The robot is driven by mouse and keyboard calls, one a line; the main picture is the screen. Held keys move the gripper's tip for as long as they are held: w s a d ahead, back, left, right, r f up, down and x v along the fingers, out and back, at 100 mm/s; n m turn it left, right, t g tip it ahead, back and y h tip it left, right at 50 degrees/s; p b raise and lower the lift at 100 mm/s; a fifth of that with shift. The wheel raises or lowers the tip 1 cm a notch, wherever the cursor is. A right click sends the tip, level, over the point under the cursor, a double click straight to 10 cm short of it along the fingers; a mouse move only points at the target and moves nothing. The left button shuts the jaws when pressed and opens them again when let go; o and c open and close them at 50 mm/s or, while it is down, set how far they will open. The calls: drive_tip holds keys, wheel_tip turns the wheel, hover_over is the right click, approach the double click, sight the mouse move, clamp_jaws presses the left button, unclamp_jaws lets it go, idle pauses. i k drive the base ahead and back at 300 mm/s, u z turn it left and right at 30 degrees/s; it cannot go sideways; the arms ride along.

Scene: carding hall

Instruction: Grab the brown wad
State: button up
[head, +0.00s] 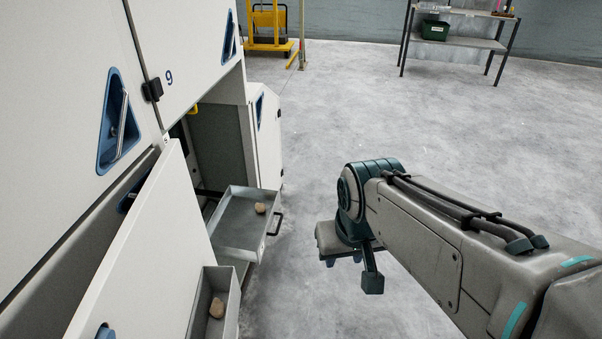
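Two small brown wads are in view. One brown wad (260,208) lies in the pulled-out grey metal drawer (236,238), near its right side. Another brown wad (216,307) lies in a second grey tray (234,308) at the bottom of the picture, nearer to me. My gripper (350,264) hangs over the floor to the right of both trays, apart from them and from the wads. It points downward and is partly hidden by its own wrist, so its opening does not show clearly. I see nothing held in it.
The white machine (60,90) with open panels fills the left side. An open door panel (150,250) stands beside the trays. The drawer's dark handle (276,224) sticks out to the right. The grey floor (450,140) is clear to a shelf (455,41) at the back.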

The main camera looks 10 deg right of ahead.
sight(260, 207)
drive_tip(key=z, duration=0.55)
drive_tip(key=i, duration=1.05)
drive_tip(key=u, duration=0.25)
drive_tip(key=i, duration=0.9)
drive_tip(key=u, duration=1.05)
drive_tip(key=i, duration=0.25)
drive_tip(key=u, duration=0.35)
